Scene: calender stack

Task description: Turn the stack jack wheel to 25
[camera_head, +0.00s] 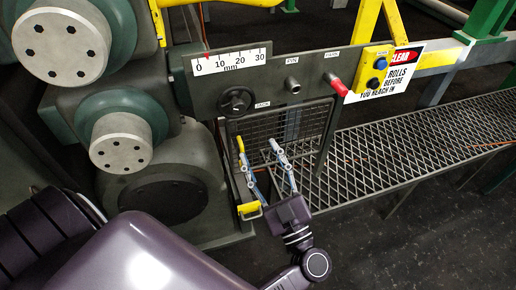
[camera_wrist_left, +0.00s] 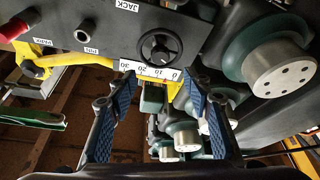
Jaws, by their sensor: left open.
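The stack jack wheel (camera_head: 237,101) is a black handwheel on the grey panel (camera_head: 300,87), beside a JACK label. Above it is a white mm scale (camera_head: 230,60) marked 0 to 30, with a small red pointer near its left end, between 0 and 10. In the left wrist view, which is upside down, the wheel (camera_wrist_left: 161,46) and the scale (camera_wrist_left: 150,72) show ahead of the fingers. My left gripper (camera_head: 258,150) is open and empty, below and right of the wheel, apart from it. Its blue-padded fingers show in the wrist view (camera_wrist_left: 160,84). My right gripper is not in view.
Large grey rollers (camera_head: 62,47) stand left of the wheel. A mesh guard (camera_head: 280,135) hangs below the panel. A grated walkway (camera_head: 420,137) runs to the right.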

